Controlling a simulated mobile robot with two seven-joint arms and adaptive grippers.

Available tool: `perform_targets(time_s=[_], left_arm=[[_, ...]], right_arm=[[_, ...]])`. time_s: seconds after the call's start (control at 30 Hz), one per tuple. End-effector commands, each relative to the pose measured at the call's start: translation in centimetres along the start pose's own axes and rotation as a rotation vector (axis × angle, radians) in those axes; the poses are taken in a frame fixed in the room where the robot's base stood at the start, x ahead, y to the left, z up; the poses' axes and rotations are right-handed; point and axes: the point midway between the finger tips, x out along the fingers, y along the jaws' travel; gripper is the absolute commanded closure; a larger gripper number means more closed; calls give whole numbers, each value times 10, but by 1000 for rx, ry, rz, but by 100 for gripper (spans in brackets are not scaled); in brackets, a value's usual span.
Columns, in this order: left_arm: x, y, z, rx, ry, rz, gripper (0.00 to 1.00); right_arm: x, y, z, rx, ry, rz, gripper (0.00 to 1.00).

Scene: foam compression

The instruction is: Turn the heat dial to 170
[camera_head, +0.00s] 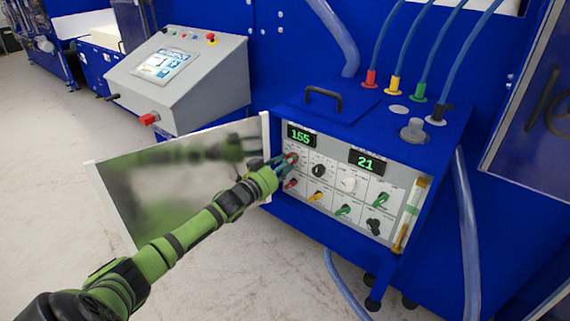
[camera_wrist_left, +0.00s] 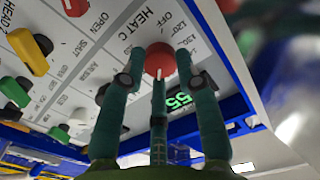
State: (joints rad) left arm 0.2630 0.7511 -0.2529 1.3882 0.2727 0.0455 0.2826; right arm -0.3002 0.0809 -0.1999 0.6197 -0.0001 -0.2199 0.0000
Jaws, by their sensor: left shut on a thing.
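The heat dial (camera_wrist_left: 160,60) is a red knob with a white pointer line, beside the printed word HEAT C in the left wrist view. In the head view the red heat dial (camera_head: 291,158) sits at the panel's upper left, under a green display (camera_head: 300,136) that reads 155. My left gripper (camera_head: 280,163) is at the dial, and its fingers (camera_wrist_left: 160,75) are closed around the red knob in the wrist view. The fingers partly cover the dial and the scale around it. My right gripper is not in view.
A second display (camera_head: 366,163) reads 21. Nearby are a black knob (camera_head: 318,170), a white knob (camera_head: 347,184) and several coloured valve handles. An open panel door (camera_head: 180,190) stands left of the box, behind my left arm. A grey control console (camera_head: 180,75) stands farther back.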

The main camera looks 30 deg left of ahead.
Motion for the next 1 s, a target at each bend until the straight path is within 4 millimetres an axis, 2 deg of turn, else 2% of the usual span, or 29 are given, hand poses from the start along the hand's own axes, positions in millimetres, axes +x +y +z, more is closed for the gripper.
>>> perform_targets(time_s=[0.03, 0.07, 0.1, 0.37, 0.53, 0.67, 1.0], left_arm=[[2, -4, -10, 1, 20, -4, 60], [2, -4, -10, 1, 20, -4, 48], [2, -4, -9, 1, 19, -4, 44], [1, -2, -4, -1, 9, -2, 44], [-7, 0, -2, -2, 5, 0, 44], [-24, 0, -1, -1, 3, 0, 44], [-82, 0, -2, -1, 6, 0, 44]], right_arm=[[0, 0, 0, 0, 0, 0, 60], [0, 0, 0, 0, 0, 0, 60], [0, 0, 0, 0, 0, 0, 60], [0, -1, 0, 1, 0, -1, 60], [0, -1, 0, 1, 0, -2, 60], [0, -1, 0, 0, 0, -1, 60], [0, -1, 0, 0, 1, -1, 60]])
